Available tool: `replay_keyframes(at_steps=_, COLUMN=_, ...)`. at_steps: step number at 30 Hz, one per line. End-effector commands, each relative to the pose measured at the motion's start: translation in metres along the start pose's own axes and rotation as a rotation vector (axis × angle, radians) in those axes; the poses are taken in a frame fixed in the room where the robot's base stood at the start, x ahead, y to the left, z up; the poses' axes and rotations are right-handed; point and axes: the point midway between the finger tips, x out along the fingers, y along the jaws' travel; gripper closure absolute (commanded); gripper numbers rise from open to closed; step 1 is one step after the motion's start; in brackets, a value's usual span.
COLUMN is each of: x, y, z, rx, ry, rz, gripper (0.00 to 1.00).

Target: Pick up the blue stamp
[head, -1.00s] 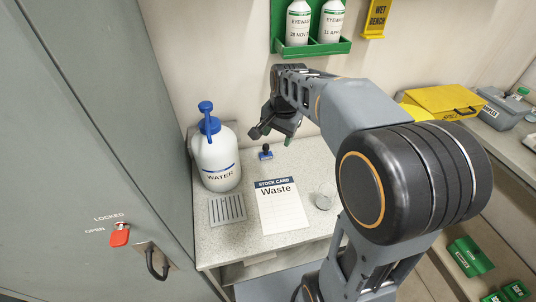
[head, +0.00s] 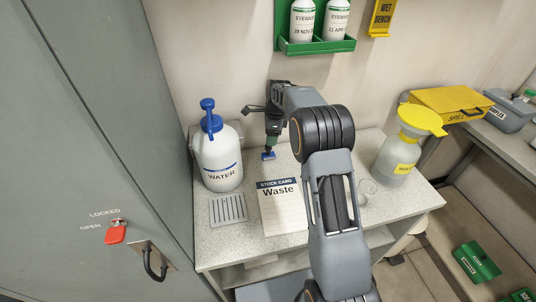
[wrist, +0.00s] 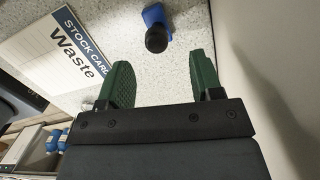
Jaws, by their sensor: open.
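The blue stamp (head: 268,155) stands on the speckled bench top, just behind the stock card. In the wrist view the stamp (wrist: 153,14) shows its blue base and round black knob, beyond the fingertips and between their lines. My gripper (head: 272,140) is above and close to the stamp in the head view, partly covering its knob. In the wrist view my gripper (wrist: 160,75) has its two green fingers spread wide with nothing between them. The stamp is apart from the fingers there.
A white stock card (head: 284,208) marked Waste lies in front of the stamp. A WATER bottle (head: 219,165) stands at left by a slotted grey plate (head: 228,210). A yellow-topped bottle (head: 398,155) stands at right. The wall is close behind; a green eyewash holder (head: 318,46) hangs above.

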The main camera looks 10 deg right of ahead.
Motion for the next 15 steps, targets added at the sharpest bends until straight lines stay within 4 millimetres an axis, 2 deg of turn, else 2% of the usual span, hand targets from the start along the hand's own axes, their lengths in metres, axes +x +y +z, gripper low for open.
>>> replay_keyframes(at_steps=8, x=0.018, y=0.001, z=0.001, rx=-0.002, ry=0.0, rz=0.0, gripper=0.4)
replay_keyframes(at_steps=15, x=0.05, y=0.004, z=0.002, rx=-0.002, ry=0.0, rz=0.003, gripper=0.4)
